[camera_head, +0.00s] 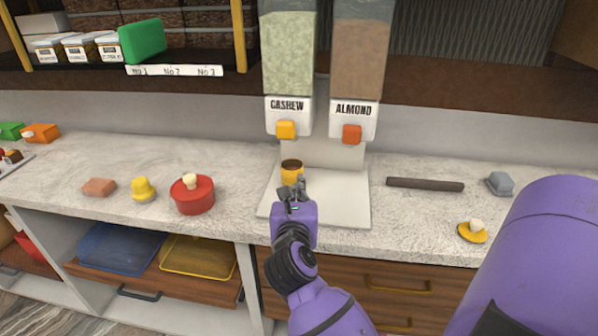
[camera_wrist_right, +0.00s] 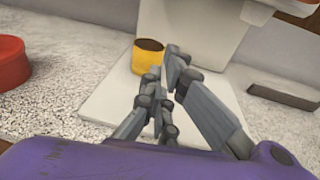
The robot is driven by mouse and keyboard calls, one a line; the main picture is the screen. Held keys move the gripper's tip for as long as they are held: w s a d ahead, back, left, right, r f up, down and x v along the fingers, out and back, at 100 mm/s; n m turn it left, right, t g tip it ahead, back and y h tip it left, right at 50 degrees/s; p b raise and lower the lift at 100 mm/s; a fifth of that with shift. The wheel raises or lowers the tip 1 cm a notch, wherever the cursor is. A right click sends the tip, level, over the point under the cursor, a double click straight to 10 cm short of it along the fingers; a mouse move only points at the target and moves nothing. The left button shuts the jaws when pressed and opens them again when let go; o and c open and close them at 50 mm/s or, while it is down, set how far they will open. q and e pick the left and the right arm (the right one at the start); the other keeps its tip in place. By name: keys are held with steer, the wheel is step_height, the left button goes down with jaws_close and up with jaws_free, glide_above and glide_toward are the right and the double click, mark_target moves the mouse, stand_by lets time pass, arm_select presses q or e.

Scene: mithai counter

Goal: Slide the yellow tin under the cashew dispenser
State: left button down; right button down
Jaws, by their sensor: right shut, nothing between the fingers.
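The yellow tin (camera_head: 291,172) stands upright on the white base plate (camera_head: 343,200) of the dispensers, below the cashew dispenser (camera_head: 289,116) with its yellow button. Its top looks dark inside. My right gripper (camera_head: 294,187) is shut and empty, just in front of the tin, and hides part of its lower side in the head view. In the right wrist view the tin (camera_wrist_right: 149,57) is just beyond the gripper fingertips (camera_wrist_right: 163,66); I cannot tell whether they touch it. My left gripper is not in view.
The almond dispenser (camera_head: 353,118) with an orange button stands to the right. A red lidded pot (camera_head: 193,196) is left of the plate.

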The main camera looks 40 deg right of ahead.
mark_target(299, 170)
steer(key=x, duration=1)
steer(key=shift+w+d+r+p, duration=0.1)
steer(key=shift+r+p, duration=0.25)
steer(key=shift+r, duration=0.05)
steer(key=shift+f, duration=0.4)
steer(key=shift+f, duration=0.15)
